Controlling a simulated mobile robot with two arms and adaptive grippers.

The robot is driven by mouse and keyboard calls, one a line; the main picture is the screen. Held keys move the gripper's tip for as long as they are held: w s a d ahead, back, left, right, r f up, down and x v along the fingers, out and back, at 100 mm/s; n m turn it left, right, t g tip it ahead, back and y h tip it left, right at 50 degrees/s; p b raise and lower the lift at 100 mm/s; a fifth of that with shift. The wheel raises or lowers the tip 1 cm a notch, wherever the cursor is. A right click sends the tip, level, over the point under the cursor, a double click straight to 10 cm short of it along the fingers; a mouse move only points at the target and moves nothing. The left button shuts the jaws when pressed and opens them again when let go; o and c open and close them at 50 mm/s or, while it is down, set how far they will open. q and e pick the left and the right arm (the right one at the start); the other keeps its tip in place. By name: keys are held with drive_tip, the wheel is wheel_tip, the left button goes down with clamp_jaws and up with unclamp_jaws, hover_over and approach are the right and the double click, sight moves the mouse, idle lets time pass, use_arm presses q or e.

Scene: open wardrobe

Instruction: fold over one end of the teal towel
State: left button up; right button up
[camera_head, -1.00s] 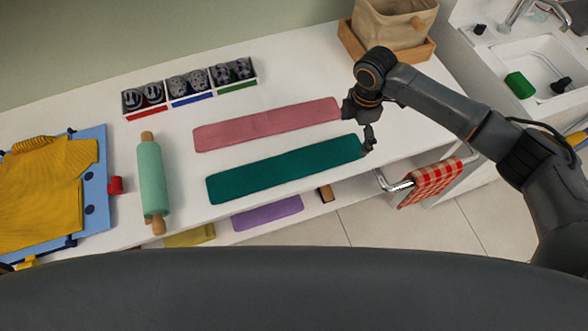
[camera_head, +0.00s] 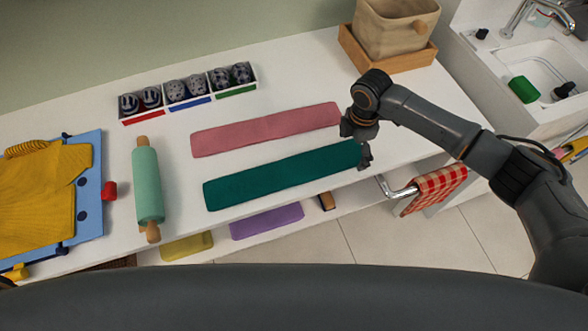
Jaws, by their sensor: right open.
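The teal towel (camera_head: 282,174) lies flat as a long strip on the white table top, near its front edge. My right gripper (camera_head: 364,160) is open at the towel's right end, with its fingers pointing down. The fingers are small in the picture, and I cannot tell whether they touch the cloth. The gripper hides part of the towel's right tip. My left gripper is not in view.
A pink towel (camera_head: 265,129) lies just behind the teal one. A green rolling pin (camera_head: 147,184) and a blue board (camera_head: 90,205) with a yellow shirt (camera_head: 45,200) are to the left. A sock box (camera_head: 188,98) and a fabric basket (camera_head: 395,28) stand behind.

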drive_tip(key=shift+f, duration=0.6)
drive_tip(key=c, duration=0.5)
drive_tip(key=shift+s, duration=0.1)
idle(0.5)
